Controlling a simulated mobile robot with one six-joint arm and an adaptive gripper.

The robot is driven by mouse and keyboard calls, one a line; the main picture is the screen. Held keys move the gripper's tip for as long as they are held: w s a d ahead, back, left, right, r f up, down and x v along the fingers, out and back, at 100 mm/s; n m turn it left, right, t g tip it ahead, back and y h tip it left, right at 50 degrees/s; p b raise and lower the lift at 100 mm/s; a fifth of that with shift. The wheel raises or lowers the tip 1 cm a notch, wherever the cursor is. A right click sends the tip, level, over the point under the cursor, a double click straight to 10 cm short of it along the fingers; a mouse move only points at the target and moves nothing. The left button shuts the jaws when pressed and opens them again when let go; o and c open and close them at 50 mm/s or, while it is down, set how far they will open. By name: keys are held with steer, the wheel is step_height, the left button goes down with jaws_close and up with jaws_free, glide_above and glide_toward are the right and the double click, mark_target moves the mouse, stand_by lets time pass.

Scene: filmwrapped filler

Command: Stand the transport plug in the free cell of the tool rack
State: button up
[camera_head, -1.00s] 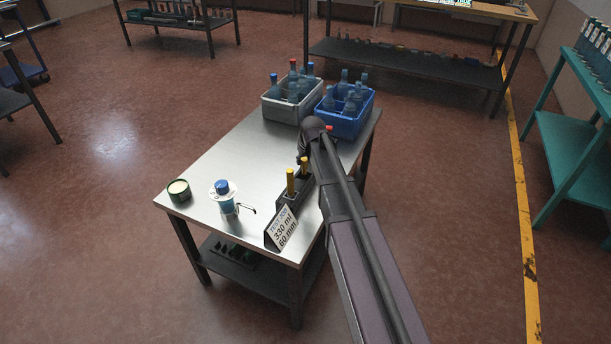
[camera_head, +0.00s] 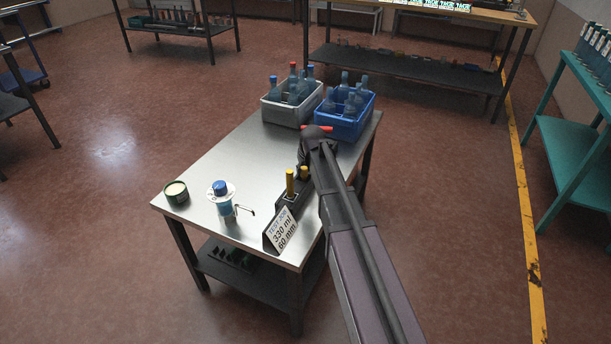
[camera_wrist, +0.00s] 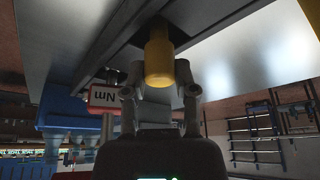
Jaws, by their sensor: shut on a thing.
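The tool rack (camera_head: 290,204) is a dark narrow block near the table's front right edge. A tall yellow-topped piece (camera_head: 290,183) stands upright in its nearer part. My gripper (camera_wrist: 158,72) has its two fingers on either side of a yellow cylinder (camera_wrist: 158,55), which I take to be the transport plug. The plug also shows in the head view as a shorter yellow top (camera_head: 304,172), upright over the rack's farther part. Its lower end and the cell are hidden, so I cannot tell how deep it sits. My arm hides the gripper in the head view.
A "330 ml / 60 mm" sign (camera_head: 282,232) stands before the rack. A blue-capped bottle in a stand (camera_head: 222,198) and a round green tin (camera_head: 176,192) are at left. Grey (camera_head: 288,112) and blue (camera_head: 345,122) bottle crates stand behind. A red-framed "Nm" label (camera_wrist: 103,96) is close by.

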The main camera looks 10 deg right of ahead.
steer(key=shift+f+b, duration=0.35)
steer(key=shift+f, duration=0.3)
steer(key=shift+f, duration=0.15)
steer(key=o, duration=0.8)
steer(key=shift+o, duration=0.2)
steer(key=shift+r, duration=0.2)
steer(key=p+v, duration=1.1)
steer(key=v, duration=0.1)
stand_by(0.5)
steer(key=s+f+m+g, duration=0.1)
steer(key=s+g, duration=0.3)
steer(key=s, duration=2)
steer(key=shift+s+a+f+m+g+h, duration=0.2)
steer(key=shift+f+m+g+h, duration=0.1)
steer(key=shift+m+h, duration=0.1)
